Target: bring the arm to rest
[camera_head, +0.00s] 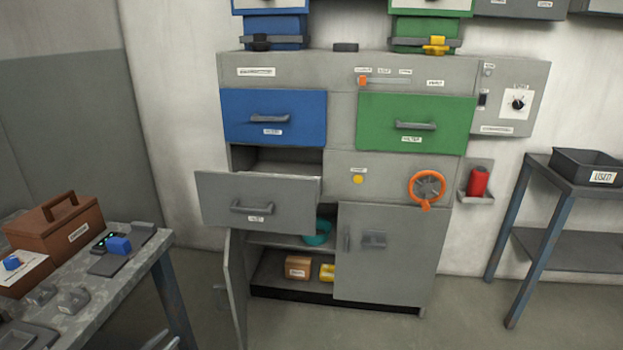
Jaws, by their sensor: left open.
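Only a small part of my left gripper (163,341) shows, at the bottom edge of the head view, below the workbench's right end. Its two grey fingertips are apart and nothing shows between them. The rest of my left arm is out of the picture. My right gripper is not in view. The grey cabinet (280,72) stands ahead, well apart from the gripper. Its grey drawer (252,200) is pulled out, and its lower left door (236,285) stands open. The blue drawer (275,104), the green drawer (416,112) and the lower right door (388,270) look shut.
The workbench (130,265) at left holds a brown toolbox (50,228), a blue block (118,245) and small grey parts. An orange handwheel (426,190) sticks out of the cabinet. A side table (545,200) with a black tray (585,166) stands at right. The floor before it is clear.

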